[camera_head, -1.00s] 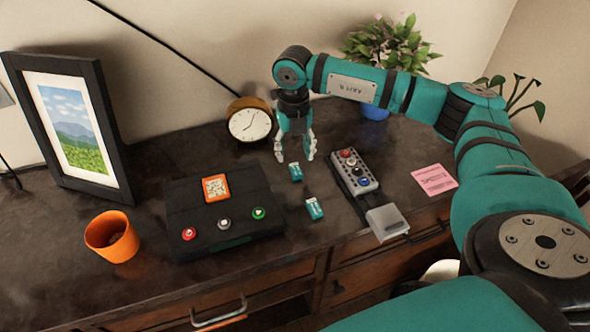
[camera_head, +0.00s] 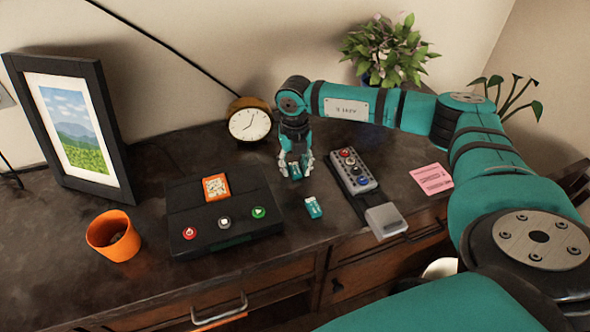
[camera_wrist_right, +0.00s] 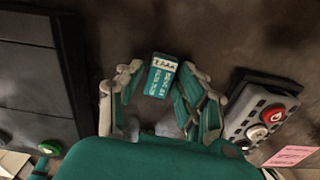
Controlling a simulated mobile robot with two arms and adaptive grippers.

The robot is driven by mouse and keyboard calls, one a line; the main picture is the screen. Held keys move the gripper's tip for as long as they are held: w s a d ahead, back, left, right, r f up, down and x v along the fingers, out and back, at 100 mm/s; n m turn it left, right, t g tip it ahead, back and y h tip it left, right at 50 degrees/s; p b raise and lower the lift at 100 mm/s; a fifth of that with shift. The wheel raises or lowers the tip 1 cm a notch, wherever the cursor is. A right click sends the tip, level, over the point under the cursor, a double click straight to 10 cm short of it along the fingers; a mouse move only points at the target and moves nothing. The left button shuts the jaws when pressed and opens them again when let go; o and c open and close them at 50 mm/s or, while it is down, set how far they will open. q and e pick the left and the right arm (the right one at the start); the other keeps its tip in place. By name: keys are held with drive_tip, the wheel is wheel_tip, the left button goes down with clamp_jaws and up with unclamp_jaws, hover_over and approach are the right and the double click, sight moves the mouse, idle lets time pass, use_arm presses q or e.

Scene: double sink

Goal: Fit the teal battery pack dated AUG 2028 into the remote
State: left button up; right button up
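A teal battery pack with a white label band (camera_wrist_right: 162,78) lies on the desk between the fingers of my right gripper (camera_head: 296,168). In the wrist view my right gripper (camera_wrist_right: 163,75) is open, with a small gap on each side of the pack. The print is too small to read as a date. A second teal pack (camera_head: 314,208) lies nearer the desk's front, its date also unreadable. The grey remote (camera_head: 352,171) with coloured buttons lies to the right on a dark strip, with a pale grey box-like piece (camera_head: 385,221) at its near end. My left gripper is not in view.
A black box with buttons and an orange label (camera_head: 224,216) stands left of the packs. A clock (camera_head: 248,121) stands behind, an orange cup (camera_head: 113,236) and picture frame (camera_head: 70,130) at left. A pink note (camera_head: 431,180) lies right of the remote.

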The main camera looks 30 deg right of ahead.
clamp_jaws()
drive_tip(key=shift+r, duration=0.15)
